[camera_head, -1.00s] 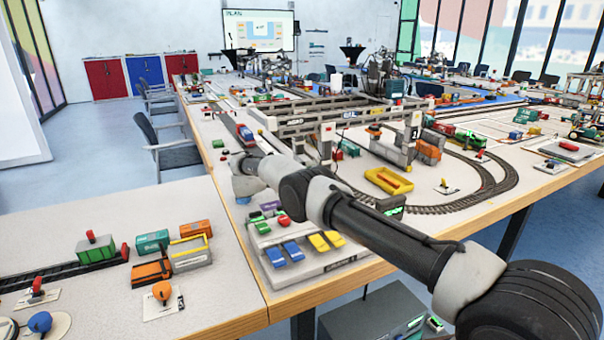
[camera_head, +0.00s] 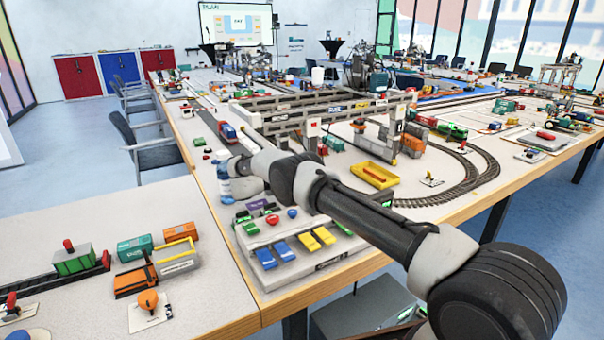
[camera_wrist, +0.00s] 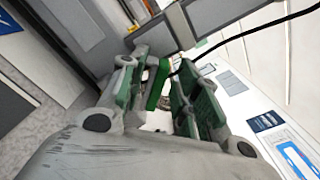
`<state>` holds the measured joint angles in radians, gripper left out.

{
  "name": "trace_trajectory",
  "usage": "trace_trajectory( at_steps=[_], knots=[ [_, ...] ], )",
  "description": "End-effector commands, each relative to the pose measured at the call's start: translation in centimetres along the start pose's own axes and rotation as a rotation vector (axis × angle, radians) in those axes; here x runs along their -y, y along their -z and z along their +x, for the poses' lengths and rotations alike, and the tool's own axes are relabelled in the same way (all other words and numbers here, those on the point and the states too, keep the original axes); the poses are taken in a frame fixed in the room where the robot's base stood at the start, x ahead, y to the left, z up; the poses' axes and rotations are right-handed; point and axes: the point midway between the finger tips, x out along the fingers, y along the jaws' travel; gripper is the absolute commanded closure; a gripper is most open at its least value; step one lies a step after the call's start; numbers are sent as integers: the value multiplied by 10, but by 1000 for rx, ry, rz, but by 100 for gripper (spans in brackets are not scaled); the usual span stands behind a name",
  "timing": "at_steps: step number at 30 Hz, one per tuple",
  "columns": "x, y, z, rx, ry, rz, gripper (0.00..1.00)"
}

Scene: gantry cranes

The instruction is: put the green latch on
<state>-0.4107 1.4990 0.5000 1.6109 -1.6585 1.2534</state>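In the wrist view my gripper (camera_wrist: 166,82) has its two fingers apart, with green inner faces. A bright green upright piece (camera_wrist: 157,84) stands between them, close to the left finger; I cannot tell whether it is the green latch or whether a finger touches it. In the head view my arm reaches over the table and hides most of the gripper. Below the wrist, a grey panel (camera_head: 325,261) holds blue, yellow, green, purple and red parts. A green part (camera_head: 247,227) sits at its back left.
Grey gantry beams (camera_head: 325,107) stand behind the arm. A yellow tray (camera_head: 374,177) and a curved track (camera_head: 470,180) lie right of it. A black cable (camera_wrist: 235,38) crosses the wrist view. Toy wagons and levers fill the near left table.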

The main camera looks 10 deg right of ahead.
Motion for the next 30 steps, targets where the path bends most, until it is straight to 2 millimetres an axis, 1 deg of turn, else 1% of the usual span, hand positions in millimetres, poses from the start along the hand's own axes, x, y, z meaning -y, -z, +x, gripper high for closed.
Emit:
trace_trajectory(
  at_steps=[3, 4, 9, 16, 25, 30],
  knots=[
    [0, 0, 0, 0, 0, 0, 68],
    [0, 0, 0, 0, 0, 0, 70],
    [0, 0, 0, 0, 0, 0, 100],
    [-1, 0, 0, 0, 0, -14, 100],
    [-13, 0, -1, 0, 0, -241, 100],
    [-15, -1, -1, 0, -1, -282, 100]
  ],
)
